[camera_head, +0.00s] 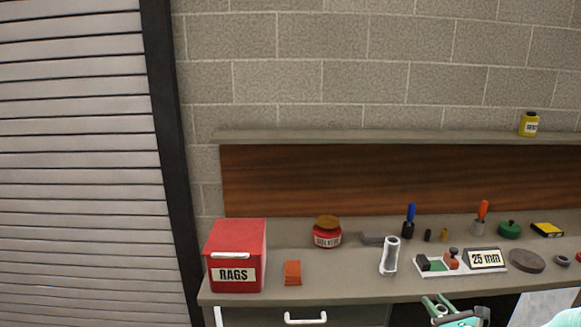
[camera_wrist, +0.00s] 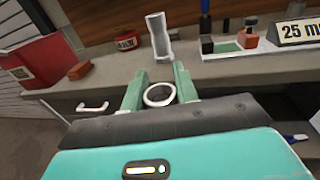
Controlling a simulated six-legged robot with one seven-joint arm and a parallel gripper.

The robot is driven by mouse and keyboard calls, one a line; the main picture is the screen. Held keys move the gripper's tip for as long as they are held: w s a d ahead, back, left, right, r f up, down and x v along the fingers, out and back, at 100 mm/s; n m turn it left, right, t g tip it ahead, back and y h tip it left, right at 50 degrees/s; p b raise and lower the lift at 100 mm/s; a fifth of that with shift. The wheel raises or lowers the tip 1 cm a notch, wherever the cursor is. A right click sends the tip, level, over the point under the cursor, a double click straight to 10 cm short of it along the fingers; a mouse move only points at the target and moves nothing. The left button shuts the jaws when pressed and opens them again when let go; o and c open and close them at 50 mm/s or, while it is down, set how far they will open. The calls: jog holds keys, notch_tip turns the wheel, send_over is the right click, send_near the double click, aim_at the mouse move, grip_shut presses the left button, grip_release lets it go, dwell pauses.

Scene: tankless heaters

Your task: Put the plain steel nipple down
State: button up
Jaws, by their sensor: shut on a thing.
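My gripper (camera_wrist: 158,85) is closed around a pale metal ring-shaped end, which I take to be the plain steel nipple (camera_wrist: 148,101). I look into its round opening, and the rest of its length is hidden. In the head view my gripper (camera_head: 440,303) is low, in front of the workbench's front edge, and the nipple is hard to make out there. The workbench top (camera_head: 340,280) lies beyond the fingers in the wrist view. A silvery upright tube or channel (camera_head: 389,256) stands on it; it also shows straight past the fingers in the wrist view (camera_wrist: 158,38).
A white tray (camera_head: 430,273) with small blocks and a "25 mm" sign (camera_head: 486,259) stands right of the silvery piece. A red RAGS box (camera_head: 235,255), orange block (camera_head: 292,273) and red jar (camera_head: 327,236) are left. Bare bench lies between orange block and silvery piece.

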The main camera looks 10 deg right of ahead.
jog(key=a+f+n+g+y, duration=0.1)
jog(key=a+f+n+y, duration=0.3)
jog(key=a, duration=1)
jog(key=a+f+n+g+y, duration=0.1)
jog(key=a+f+y, duration=0.2)
jog(key=a+f, duration=0.8)
jog(key=w+a+m+h, duration=0.1)
jog(key=m+h, duration=0.1)
jog(key=h, duration=0.1)
jog(key=w+a+f+m+t+h, duration=0.1)
jog(key=m+h, duration=0.1)
jog(key=w+a+f+m+t+h, duration=0.1)
jog(key=m+h, duration=0.1)
jog(key=h, duration=0.1)
jog(key=shift+w+a+f+h, duration=0.1)
jog(key=shift+a+h, duration=0.2)
jog(key=shift+a, duration=0.1)
jog(key=shift+d, duration=0.2)
